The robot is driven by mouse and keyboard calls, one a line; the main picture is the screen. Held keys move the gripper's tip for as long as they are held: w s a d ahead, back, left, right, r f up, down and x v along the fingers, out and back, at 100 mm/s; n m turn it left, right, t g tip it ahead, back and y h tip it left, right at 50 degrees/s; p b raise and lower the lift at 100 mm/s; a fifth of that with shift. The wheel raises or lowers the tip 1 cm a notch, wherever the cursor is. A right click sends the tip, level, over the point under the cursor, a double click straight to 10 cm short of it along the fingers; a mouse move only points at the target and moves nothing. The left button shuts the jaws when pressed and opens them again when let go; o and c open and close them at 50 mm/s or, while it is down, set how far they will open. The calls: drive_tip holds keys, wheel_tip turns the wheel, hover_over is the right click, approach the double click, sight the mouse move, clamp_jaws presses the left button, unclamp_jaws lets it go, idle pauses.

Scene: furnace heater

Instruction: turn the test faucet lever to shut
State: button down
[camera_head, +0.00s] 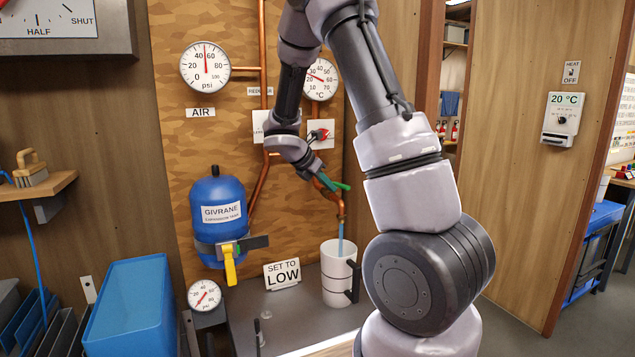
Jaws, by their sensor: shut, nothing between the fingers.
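The test faucet is a copper spout (333,193) on the camouflage-patterned board, with a green lever (338,184) at its top. A pale blue stream of water (341,235) runs from it into a white mug (336,285) with black handles. My gripper (315,171) is shut and empty, right at the lever from the upper left. It looks to be touching or very close to the lever; I cannot tell which. The gripper covers part of the faucet body, and its fingertips are small and hard to make out.
A blue GIVRANE tank (218,212) with a yellow-handled valve (229,265) stands left of the faucet. A "SET TO LOW" sign (282,274) stands beside the mug. Gauges (206,67) and copper pipes are on the board. A blue bin (129,310) is at lower left.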

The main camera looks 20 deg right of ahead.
drive_tip(key=shift+w+d, duration=0.3)
drive_tip(key=shift+d, duration=0.5)
